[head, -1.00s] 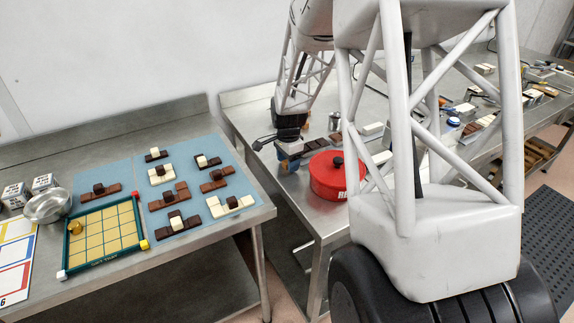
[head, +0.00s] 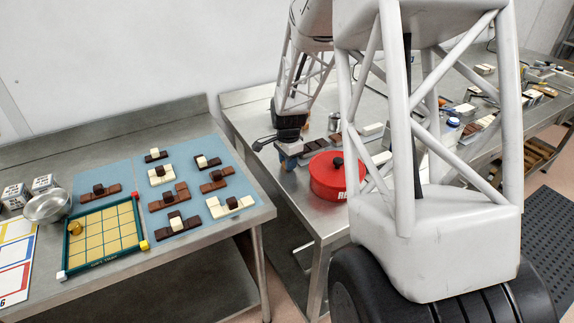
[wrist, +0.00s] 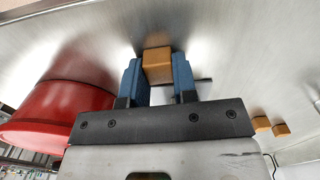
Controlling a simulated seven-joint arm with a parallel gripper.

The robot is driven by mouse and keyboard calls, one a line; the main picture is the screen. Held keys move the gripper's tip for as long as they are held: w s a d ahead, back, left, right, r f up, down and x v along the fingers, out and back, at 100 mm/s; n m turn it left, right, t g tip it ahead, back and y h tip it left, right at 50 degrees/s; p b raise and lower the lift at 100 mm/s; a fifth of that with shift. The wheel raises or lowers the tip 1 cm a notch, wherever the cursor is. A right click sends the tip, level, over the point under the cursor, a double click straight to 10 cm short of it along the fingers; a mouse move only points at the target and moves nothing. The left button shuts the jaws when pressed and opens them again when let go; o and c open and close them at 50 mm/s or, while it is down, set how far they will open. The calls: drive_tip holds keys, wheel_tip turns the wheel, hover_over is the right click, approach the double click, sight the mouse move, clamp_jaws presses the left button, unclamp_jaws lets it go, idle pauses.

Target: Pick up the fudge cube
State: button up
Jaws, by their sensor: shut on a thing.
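The fudge cube (wrist: 157,66) is a caramel-brown block between the two blue fingers of my gripper (wrist: 158,80) in the wrist view. Both fingers press on its sides, so my gripper is shut on it. Whether the cube is clear of the steel surface cannot be told. In the head view my gripper (head: 288,160) is small, over the left part of the far steel table (head: 305,197), left of the red round tin. The cube cannot be made out there.
The red tin (head: 330,175) stands close to my gripper; it also shows in the wrist view (wrist: 55,112). Two more caramel cubes (wrist: 271,127) lie at right in the wrist view. Chocolate bars (head: 316,146) lie behind the tin.

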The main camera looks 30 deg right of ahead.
drive_tip(key=shift+r, duration=0.15)
drive_tip(key=shift+r, duration=1.45)
drive_tip(key=shift+s+a+r, duration=0.1)
drive_tip(key=shift+s+r, duration=0.1)
drive_tip(key=shift+s, duration=0.05)
drive_tip(key=s+a, duration=0.1)
drive_tip(key=s, duration=0.4)
drive_tip(key=s+a+r, duration=0.1)
drive_tip(key=s+a, duration=0.1)
drive_tip(key=s, duration=0.2)
drive_tip(key=s+a, duration=0.2)
drive_tip(key=s, duration=0.3)
drive_tip(key=shift+s+r, duration=0.2)
drive_tip(key=shift+s, duration=0.1)
